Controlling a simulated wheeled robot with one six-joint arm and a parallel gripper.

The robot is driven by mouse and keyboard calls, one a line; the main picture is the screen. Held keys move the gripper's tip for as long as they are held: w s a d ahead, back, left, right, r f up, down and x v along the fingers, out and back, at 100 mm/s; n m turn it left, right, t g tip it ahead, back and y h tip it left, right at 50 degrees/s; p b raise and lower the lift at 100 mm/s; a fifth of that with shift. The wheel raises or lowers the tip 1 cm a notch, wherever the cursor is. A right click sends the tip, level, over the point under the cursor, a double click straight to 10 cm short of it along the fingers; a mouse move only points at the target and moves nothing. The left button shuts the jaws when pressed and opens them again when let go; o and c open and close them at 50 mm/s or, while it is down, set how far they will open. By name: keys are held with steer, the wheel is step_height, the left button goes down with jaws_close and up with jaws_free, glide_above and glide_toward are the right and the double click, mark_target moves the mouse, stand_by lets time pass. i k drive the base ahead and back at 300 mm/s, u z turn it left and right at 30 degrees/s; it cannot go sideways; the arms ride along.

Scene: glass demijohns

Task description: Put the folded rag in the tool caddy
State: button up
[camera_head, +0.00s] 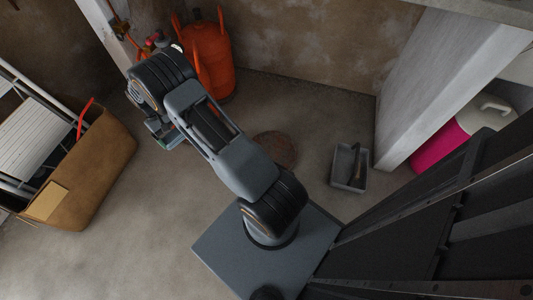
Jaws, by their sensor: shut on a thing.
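The tool caddy is most likely the small grey open tray (350,167) on the floor, right of my base. A dark upright part shows inside it. My gripper (167,133) is at the upper left, at the far end of my arm and well away from the caddy. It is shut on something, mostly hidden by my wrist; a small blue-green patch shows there. I cannot tell whether this is the folded rag. No rag shows clearly elsewhere.
An orange gas cylinder (212,62) stands by the back wall, close to my arm. A round brown disc (275,150) lies on the floor. A pale post (440,85) and a pink-and-white container (462,133) are at right.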

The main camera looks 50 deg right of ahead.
mark_target(339, 172)
steer(key=k, duration=0.85)
steer(key=u, duration=0.9)
steer(key=i, duration=0.65)
steer(key=z, duration=2.05)
steer(key=i, duration=0.3)
steer(key=z, duration=0.05)
